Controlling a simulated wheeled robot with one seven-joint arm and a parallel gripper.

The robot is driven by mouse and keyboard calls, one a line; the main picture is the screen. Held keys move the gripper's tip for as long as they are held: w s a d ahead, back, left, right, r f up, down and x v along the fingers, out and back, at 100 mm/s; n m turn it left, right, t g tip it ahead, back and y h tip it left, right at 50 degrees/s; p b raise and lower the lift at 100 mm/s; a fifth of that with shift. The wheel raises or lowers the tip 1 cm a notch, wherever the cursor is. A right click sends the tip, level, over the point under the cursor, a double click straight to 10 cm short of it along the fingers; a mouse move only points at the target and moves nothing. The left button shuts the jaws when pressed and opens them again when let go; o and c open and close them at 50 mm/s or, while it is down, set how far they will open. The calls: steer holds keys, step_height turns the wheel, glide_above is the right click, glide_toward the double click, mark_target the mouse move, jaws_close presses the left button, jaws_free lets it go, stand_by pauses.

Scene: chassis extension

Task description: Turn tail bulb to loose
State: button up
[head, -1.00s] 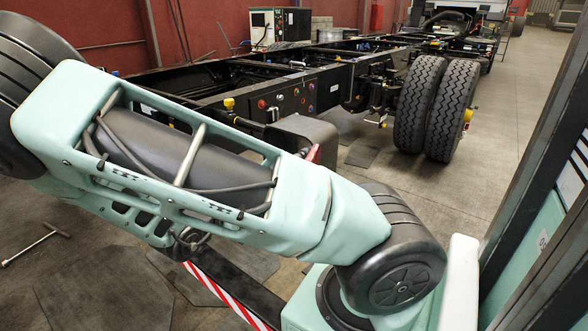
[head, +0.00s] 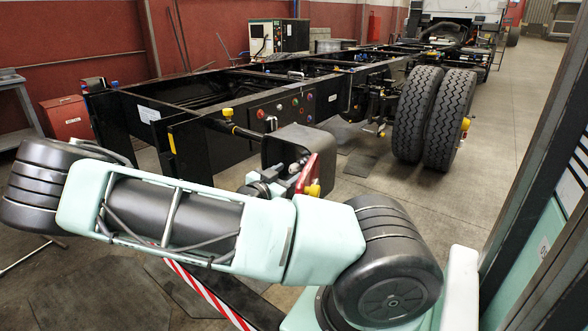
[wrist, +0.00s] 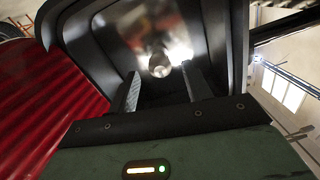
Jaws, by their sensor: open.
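The tail bulb (wrist: 158,66) shows in the wrist view as a small round, shiny tip in front of a bright reflector inside a dark housing (wrist: 88,45). My gripper (wrist: 160,88) is open, with one finger on either side below the bulb. The fingers look apart from the bulb, but their exact distance is unclear. A red ribbed surface (wrist: 50,95) lies left of the housing. In the head view my gripper is mostly hidden by my arm, near a dark box (head: 300,143) and a red part (head: 309,174) with a yellow piece (head: 313,190) at the chassis rear.
The black truck chassis (head: 190,127) runs back from my arm, with double rear wheels (head: 448,120) at right. A panel of coloured buttons (head: 282,108) is on its side. A red cabinet (head: 67,118) stands at left. Open floor (head: 500,150) lies right of the wheels.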

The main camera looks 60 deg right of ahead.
mark_target(290, 171)
steer(key=shift+s+d, duration=0.1)
steer(key=shift+d, duration=1.9)
steer(key=c, duration=1)
steer(key=shift+o, duration=0.2)
steer(key=shift+n, duration=0.3)
steer(key=n+p, duration=0.2)
steer(key=n, duration=0.3)
steer(key=shift+p, duration=0.35)
steer(key=shift+n+p, duration=0.9)
steer(key=shift+n, duration=1.1)
steer(key=shift+f, duration=0.1)
